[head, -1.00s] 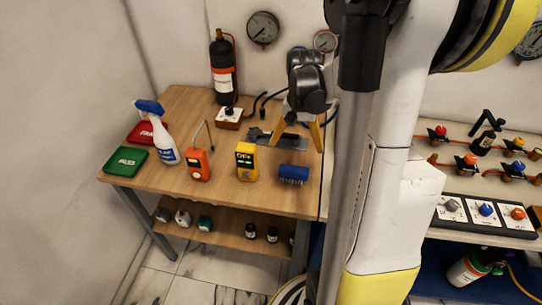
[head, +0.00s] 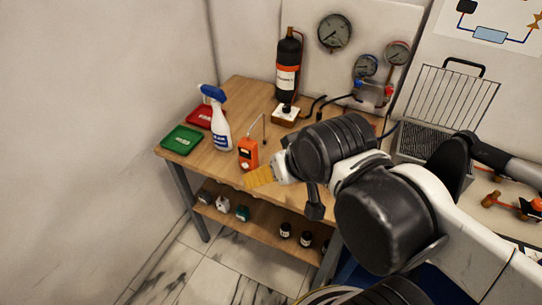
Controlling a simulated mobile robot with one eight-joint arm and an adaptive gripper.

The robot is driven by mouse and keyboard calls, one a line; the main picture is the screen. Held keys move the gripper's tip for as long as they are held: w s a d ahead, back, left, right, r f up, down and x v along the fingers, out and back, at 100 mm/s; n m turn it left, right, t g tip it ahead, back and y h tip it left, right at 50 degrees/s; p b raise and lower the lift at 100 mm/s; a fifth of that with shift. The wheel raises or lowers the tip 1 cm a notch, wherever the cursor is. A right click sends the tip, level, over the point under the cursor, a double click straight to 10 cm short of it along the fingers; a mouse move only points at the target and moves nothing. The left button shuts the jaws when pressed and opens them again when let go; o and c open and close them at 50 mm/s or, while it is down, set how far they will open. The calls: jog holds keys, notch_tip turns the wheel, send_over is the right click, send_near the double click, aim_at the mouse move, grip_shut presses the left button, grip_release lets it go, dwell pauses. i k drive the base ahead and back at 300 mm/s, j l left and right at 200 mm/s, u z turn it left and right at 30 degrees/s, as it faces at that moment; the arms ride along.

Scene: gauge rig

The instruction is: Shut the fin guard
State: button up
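The fin guard (head: 452,96) is a wire grille with a black handle (head: 466,66) on its top edge, at the right in the head view. It stands raised and tilted back against the wall. A grey finned unit (head: 418,146) lies below it, partly hidden by my arm.
The wooden bench (head: 240,97) holds a spray bottle (head: 217,120), an orange meter (head: 248,153), a green tray (head: 182,140), a red tray (head: 200,116) and a black cylinder (head: 288,70). Gauges (head: 334,33) are on the wall. My arm crosses the lower right.

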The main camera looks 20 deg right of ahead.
aim_at(483, 67)
jog(key=z, duration=1.9)
